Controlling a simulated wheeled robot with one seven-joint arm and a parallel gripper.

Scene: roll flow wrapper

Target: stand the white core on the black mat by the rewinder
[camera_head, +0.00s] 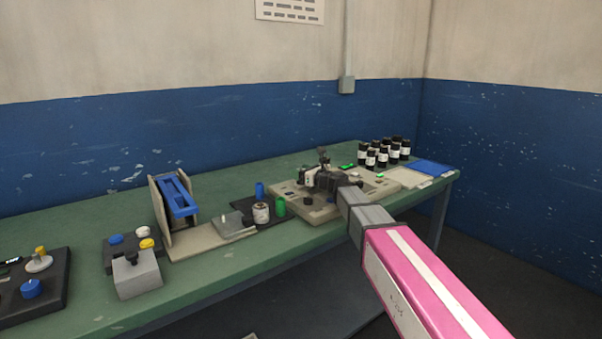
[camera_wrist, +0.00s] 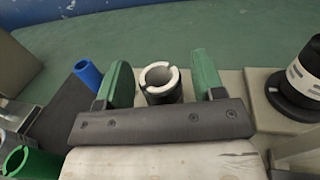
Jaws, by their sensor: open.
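The white core shows in the wrist view as a white notched ring (camera_wrist: 159,75) on top of a dark upright cylinder. It sits between the two green fingertips of my gripper (camera_wrist: 160,85), which is open, with a gap visible on each side. Its lower part is hidden behind the dark gripper bar. The black mat (camera_wrist: 68,112) lies to the left of my gripper; it also shows in the head view (camera_head: 268,221). The beige rewinder base (camera_head: 316,213) is to the right of the mat, with my gripper (camera_head: 324,168) over it.
A blue core (camera_head: 260,190), a green core (camera_head: 280,207) and a labelled roll (camera_head: 261,213) stand at the mat. Several dark labelled bottles (camera_head: 384,150) stand at the back right. A blue-topped stand (camera_head: 178,196) is to the left. A dark labelled roll (camera_wrist: 300,75) is right of my gripper.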

